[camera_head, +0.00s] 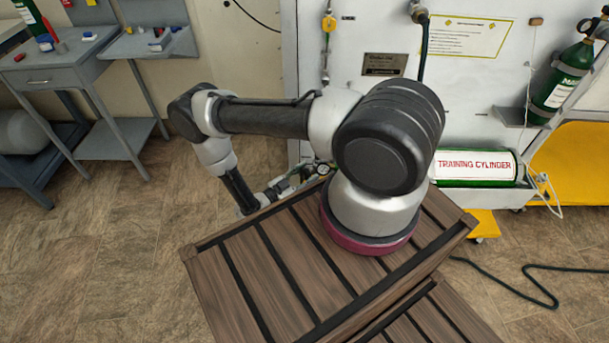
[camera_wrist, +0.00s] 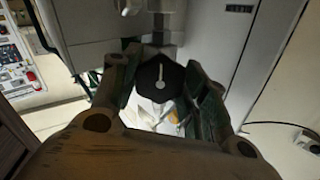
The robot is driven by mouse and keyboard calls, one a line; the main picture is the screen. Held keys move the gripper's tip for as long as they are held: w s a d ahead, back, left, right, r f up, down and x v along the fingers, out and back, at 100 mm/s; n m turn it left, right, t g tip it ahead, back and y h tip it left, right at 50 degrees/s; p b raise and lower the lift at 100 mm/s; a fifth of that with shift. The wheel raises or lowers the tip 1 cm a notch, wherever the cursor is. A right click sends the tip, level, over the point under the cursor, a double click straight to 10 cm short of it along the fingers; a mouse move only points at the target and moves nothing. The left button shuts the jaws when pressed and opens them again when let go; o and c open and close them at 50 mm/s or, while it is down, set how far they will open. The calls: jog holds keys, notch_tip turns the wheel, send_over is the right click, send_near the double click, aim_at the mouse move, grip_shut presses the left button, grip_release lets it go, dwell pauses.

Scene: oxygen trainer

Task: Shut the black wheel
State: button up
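The black wheel (camera_wrist: 160,82) shows in the wrist view as a dark, many-sided knob with a pale pointer-like mark on its face, below a metal stem. My gripper (camera_wrist: 162,72) has its two dark green fingers spread, one on each side of the wheel. The fingertips are close to the wheel's edges; I cannot tell whether they touch it. In the head view my gripper is low beyond the wooden platform, partly hidden by its edge, and the wheel cannot be made out there.
A small gauge (camera_head: 323,169) sits near my gripper, by the white panel (camera_head: 350,30). A green and white training cylinder (camera_head: 475,167) lies to the right. The slatted wooden platform (camera_head: 225,295) is under my arm. A grey workbench (camera_head: 55,62) stands at left; the floor between is clear.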

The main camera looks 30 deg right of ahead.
jog(key=c, duration=0.3)
